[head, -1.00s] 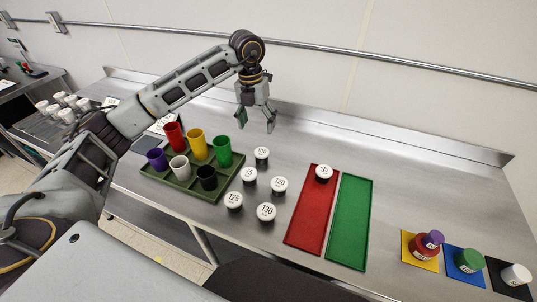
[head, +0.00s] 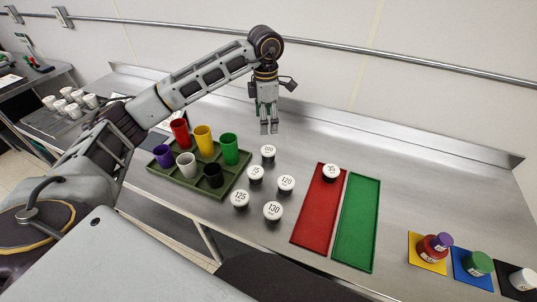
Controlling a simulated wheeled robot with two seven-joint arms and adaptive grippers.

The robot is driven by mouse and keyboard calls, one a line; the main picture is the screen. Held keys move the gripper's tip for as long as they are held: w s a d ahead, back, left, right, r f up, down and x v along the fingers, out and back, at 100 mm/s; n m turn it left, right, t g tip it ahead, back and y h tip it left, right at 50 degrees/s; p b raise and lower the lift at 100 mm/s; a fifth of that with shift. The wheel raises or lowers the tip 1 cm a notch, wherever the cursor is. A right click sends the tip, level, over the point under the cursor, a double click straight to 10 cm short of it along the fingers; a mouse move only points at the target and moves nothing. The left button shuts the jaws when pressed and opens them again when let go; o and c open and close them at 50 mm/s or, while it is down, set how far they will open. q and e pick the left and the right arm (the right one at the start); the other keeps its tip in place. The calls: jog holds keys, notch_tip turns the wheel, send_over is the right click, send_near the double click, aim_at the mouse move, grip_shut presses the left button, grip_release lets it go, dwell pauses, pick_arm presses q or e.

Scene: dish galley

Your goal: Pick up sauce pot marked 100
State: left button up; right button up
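Several white-lidded dark sauce pots stand on the steel counter. The far one (head: 268,151) has a small label that looks like 100, though it is hard to read. My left gripper (head: 269,129) points down above and just behind that pot. Its two fingertips are a little apart with nothing between them, and it does not touch the pot. My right gripper is not in view.
Pots marked 15 (head: 256,171), 120 (head: 286,183), 125 (head: 240,198) and 130 (head: 273,210) stand close by. A green tray (head: 219,193) of coloured cups is left. A red tray (head: 318,215), with one pot on it, and a green tray (head: 357,221) lie right.

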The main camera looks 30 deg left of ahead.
pick_arm(q)
jog(key=m, duration=0.3)
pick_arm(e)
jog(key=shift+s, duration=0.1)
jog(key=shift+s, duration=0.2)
pick_arm(q)
send_over(267, 150)
notch_tip(267, 150, down, 8)
jog(key=shift+a+p, duration=0.1)
jog(key=shift+p, duration=0.25)
jog(key=shift+f, duration=0.3)
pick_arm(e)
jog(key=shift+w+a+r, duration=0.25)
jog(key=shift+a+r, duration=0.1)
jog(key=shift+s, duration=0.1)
